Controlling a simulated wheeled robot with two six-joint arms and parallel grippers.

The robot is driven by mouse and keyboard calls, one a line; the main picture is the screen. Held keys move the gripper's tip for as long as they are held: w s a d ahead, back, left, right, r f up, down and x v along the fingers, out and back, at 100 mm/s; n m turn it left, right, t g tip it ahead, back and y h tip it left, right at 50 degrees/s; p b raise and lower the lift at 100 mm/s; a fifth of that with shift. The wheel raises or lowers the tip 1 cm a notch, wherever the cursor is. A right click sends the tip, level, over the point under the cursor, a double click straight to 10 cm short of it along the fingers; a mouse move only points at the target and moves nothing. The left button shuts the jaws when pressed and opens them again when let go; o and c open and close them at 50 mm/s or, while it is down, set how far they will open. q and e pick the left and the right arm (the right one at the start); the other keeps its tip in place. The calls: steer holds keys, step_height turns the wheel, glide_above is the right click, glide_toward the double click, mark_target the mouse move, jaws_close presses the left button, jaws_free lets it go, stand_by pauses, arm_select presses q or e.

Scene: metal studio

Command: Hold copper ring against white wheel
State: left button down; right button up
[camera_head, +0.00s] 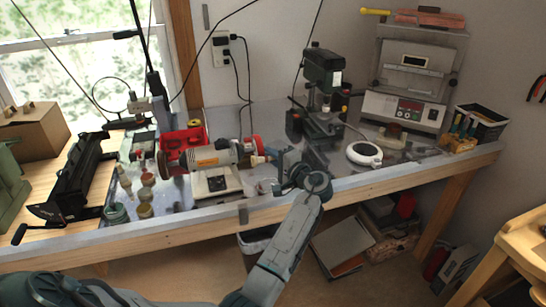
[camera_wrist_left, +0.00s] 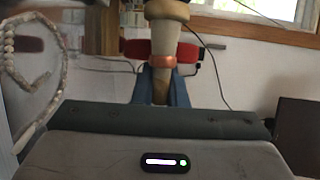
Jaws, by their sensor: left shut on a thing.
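In the head view my left gripper (camera_head: 277,160) is over the bench, close to the right end of the motor (camera_head: 213,155). A pale rounded piece (camera_wrist_left: 167,10) stands above the ring at the top of the wrist view; I cannot tell whether it is the white wheel or part of the stick. The ring is not clear in the head view. My right gripper is not in view.
A red box (camera_head: 182,139) is behind the motor. A green drill press (camera_head: 323,70) and a round white dish (camera_head: 364,153) stand to the right. Several small tools and jars (camera_head: 145,211) are at the left. The bench's front edge (camera_head: 150,230) runs below my gripper.

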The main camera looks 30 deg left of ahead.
arm_select(q)
steer(key=c, duration=2.1)
jaws_free()
steer(key=shift+s+a, duration=0.1)
jaws_close()
